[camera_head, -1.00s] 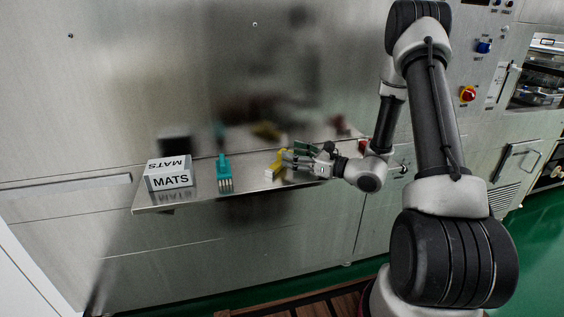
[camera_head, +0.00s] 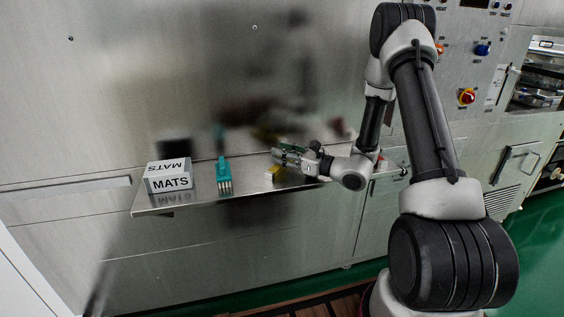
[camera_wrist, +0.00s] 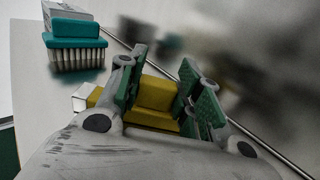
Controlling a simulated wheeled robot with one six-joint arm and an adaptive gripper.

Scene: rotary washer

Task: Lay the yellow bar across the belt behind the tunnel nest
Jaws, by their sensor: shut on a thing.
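The yellow bar (camera_wrist: 155,95) shows between the two green-padded fingers of my gripper (camera_wrist: 160,88) in the wrist view. My gripper is shut on it. A white block end (camera_wrist: 82,97) shows at the bar's left side. In the head view my gripper (camera_head: 287,158) is low over the steel shelf, and the yellow bar (camera_head: 279,172) shows just under the fingers, mostly hidden by them. I cannot tell whether the bar still touches the shelf. No belt or tunnel nest can be made out.
The steel shelf (camera_head: 203,198) runs along the wall. A teal brush (camera_head: 223,175) stands left of my gripper, with a white box marked MATS (camera_head: 169,177) further left. A control panel with a red button (camera_head: 467,96) is at the right.

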